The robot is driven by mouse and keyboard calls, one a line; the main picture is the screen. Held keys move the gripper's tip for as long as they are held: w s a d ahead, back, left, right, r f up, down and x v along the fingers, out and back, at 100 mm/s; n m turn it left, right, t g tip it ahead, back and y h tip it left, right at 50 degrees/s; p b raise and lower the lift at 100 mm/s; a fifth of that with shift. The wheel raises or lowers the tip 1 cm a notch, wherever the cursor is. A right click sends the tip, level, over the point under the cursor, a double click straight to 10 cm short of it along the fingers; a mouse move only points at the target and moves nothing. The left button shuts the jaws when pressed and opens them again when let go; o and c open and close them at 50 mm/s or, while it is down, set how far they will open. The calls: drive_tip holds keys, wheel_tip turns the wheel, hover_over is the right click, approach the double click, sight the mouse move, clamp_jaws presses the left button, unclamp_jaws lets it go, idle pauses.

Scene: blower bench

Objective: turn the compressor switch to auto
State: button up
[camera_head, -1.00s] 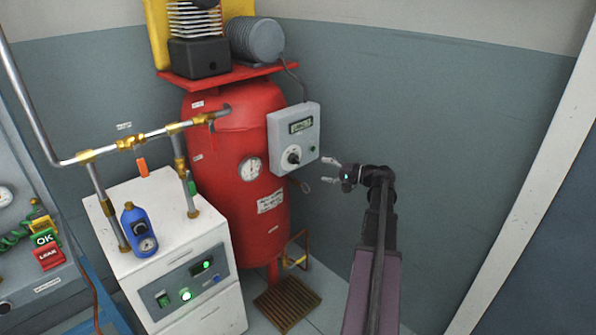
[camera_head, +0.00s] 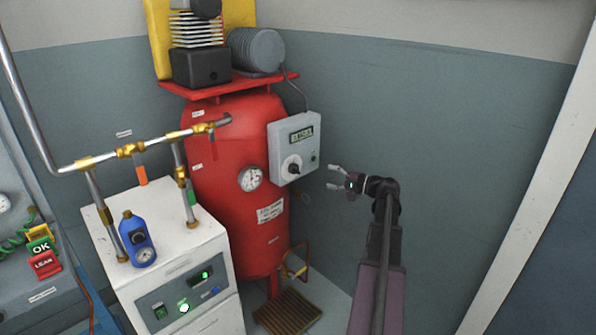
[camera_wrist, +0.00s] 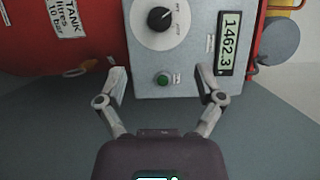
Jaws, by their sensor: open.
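The compressor switch (camera_head: 292,168) is a dark rotary knob on a white round plate, on the front of a grey control box (camera_head: 303,137) fixed beside the red tank. In the wrist view the switch (camera_wrist: 160,18) is at the top middle, with the picture turned on its side. Lettering stands beside the knob, of which "OFF" and "AUTO" seem readable; the pointer's exact setting I cannot tell. My gripper (camera_head: 333,177) is open and empty, to the right of the box and apart from the knob. In the wrist view its fingers (camera_wrist: 161,90) are spread below the knob.
A green button (camera_wrist: 162,79) and a number display (camera_wrist: 229,43) sit on the box near my fingers. The red tank (camera_head: 230,200) is left of the box. A white cabinet (camera_head: 190,245) with pipes stands further left. The grey wall (camera_head: 440,130) on the right is bare.

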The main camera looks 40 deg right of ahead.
sight(295, 169)
drive_tip(key=x, duration=1.2)
drive_tip(key=c, duration=1.1)
